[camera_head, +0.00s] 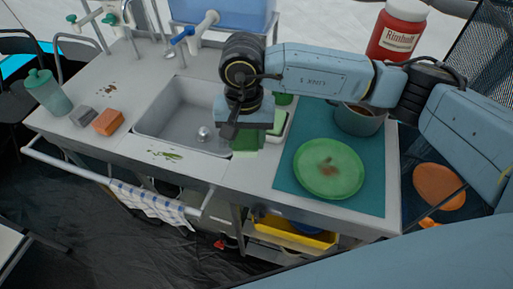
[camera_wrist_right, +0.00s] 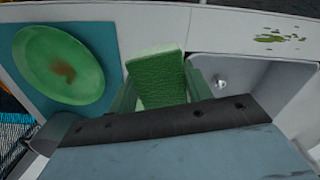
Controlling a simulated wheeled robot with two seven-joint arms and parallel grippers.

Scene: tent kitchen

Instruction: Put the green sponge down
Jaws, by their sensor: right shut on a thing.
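The green sponge (camera_wrist_right: 157,82) is in my right gripper (camera_wrist_right: 160,92), between its two fingers in the right wrist view. In the head view, the sponge (camera_head: 246,141) shows only partly below my right gripper (camera_head: 244,130). It is over the counter at the right edge of the sink, close to the front edge. I cannot tell whether the sponge touches the counter. My left gripper is not in view.
The empty sink (camera_head: 165,115) lies left of the gripper. A stained green plate (camera_head: 328,168) and a pot (camera_head: 360,121) stand on the teal mat (camera_head: 290,178) at right. An orange sponge (camera_head: 108,122) and grey sponge (camera_head: 83,115) lie left of the sink.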

